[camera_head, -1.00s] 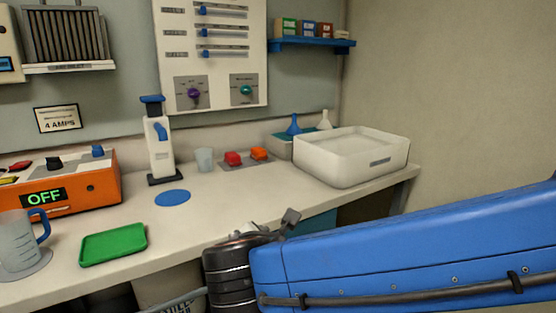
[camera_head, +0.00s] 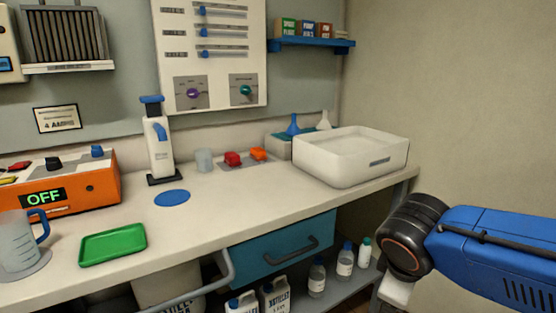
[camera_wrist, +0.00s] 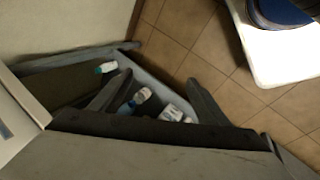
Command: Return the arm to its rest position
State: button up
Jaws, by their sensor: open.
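My blue arm (camera_head: 495,250) is at the lower right of the head view, beside the right end of the workbench (camera_head: 240,222). Its black joint faces the bench, and my gripper is not visible in that view. In the wrist view my gripper (camera_wrist: 158,78) shows two dark fingers spread apart with nothing held between them. Beyond the fingers are the lower shelf with bottles and a brown tiled floor (camera_wrist: 195,50).
A teal drawer (camera_head: 283,250) with a dark handle is under the bench. Bottles (camera_head: 345,260) and white jugs (camera_head: 275,297) stand on the shelf below. A white basin (camera_head: 350,155) is at the bench's right end. A green tray (camera_head: 113,244) lies at the left.

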jog(key=s+d+f+m+y, duration=0.2)
jog(key=s+d+m, duration=0.2)
jog(key=m, duration=0.6)
jog(key=shift+s+y, duration=0.3)
jog(key=shift+s, duration=0.85)
